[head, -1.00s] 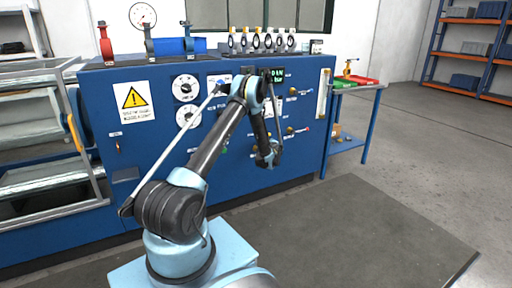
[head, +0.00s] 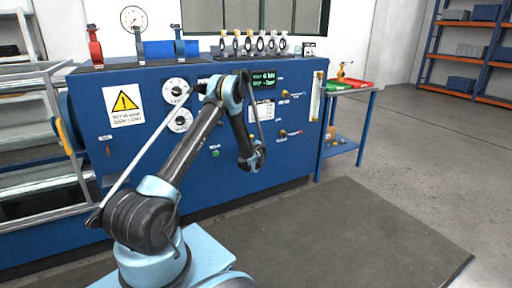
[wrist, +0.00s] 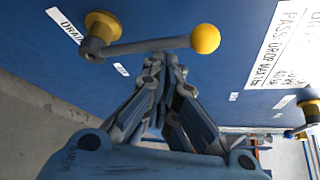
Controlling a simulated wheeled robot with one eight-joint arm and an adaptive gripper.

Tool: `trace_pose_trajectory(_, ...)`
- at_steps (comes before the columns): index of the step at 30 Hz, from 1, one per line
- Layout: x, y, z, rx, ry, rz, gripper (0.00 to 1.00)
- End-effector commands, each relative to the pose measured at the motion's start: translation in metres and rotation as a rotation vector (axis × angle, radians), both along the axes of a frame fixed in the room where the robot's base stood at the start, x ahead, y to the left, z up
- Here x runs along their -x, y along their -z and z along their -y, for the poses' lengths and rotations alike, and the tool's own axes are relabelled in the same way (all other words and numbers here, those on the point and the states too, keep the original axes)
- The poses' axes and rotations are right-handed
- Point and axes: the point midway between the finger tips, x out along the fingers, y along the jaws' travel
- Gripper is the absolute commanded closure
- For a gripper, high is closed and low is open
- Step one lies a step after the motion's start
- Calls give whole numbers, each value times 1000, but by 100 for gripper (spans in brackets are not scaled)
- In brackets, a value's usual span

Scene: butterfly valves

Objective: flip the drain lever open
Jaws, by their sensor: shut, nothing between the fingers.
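The drain lever (wrist: 150,46) shows in the wrist view as a grey bar on a brass hub (wrist: 103,25), with a yellow ball knob (wrist: 205,39) at its right end. It lies nearly level across the blue panel, beside a label (wrist: 66,24) that reads "DRAIN". My gripper (wrist: 160,62) is shut and empty. Its fingertips appear just under the middle of the lever; I cannot tell whether they touch it. In the head view my gripper (head: 256,160) is in front of the blue cabinet (head: 205,170), and I cannot make out the drain lever there.
The head view shows small valves (head: 252,43) on the cabinet top and a side table (head: 350,88) with trays at right. The floor mat (head: 330,230) is clear.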

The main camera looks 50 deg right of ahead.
Motion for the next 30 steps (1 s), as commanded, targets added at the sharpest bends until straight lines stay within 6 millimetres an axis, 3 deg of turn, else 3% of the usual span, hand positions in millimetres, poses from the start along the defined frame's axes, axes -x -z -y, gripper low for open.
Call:
trace_pose_trajectory(19,-4,0,-3,-3,-7,1,100)
trace_pose_trajectory(30,1,1,26,-1,-14,-1,100)
